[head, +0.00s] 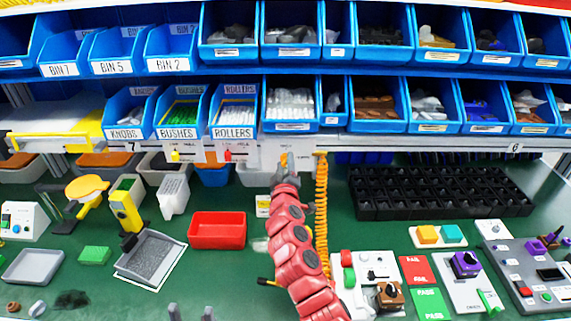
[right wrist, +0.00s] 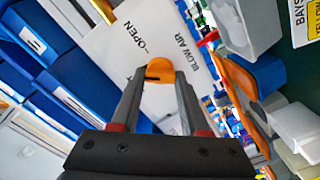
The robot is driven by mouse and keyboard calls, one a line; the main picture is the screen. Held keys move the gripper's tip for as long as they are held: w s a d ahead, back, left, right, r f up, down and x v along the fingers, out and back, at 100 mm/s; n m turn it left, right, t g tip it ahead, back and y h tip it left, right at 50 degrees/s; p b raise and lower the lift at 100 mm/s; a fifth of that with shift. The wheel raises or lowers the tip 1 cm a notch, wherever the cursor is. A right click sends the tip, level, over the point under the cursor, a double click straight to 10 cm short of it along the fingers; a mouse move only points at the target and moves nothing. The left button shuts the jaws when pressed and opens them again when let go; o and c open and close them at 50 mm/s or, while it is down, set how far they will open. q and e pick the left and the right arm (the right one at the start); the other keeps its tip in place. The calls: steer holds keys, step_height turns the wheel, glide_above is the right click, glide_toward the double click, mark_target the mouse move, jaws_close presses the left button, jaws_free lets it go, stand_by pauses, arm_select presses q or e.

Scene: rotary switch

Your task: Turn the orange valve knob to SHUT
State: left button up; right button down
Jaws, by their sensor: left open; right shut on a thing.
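The orange valve knob (right wrist: 163,68) sits on a white panel (right wrist: 150,95) printed "OPEN" and "BLOW AIR" in the right wrist view. No SHUT label is readable. My right gripper (right wrist: 167,77) is shut on the knob, with a finger on each side of it. In the head view the knob (head: 284,158) is a small orange spot at the tip of my red right arm, and the right gripper (head: 289,168) hides most of it. My left gripper (head: 191,311) shows only as two grey fingertips at the bottom edge, apart and empty.
Blue bins (head: 290,105) fill the shelves above and behind the panel. A coiled orange hose (head: 321,205) hangs just right of my arm. A red tray (head: 217,230) stands left of it, and a black rack (head: 440,192) lies at right.

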steer(key=n+p, duration=0.1)
steer(key=n, duration=0.2)
steer(key=shift+n, duration=0.4)
steer(key=shift+f+n+p, duration=0.15)
steer(key=shift+n+p, duration=0.35)
steer(key=shift+n, duration=1.4)
steer(key=shift+c, duration=2)
jaws_free()
steer(key=s+b, duration=0.3)
steer(key=s, duration=1.4)
steer(key=shift+s, duration=0.2)
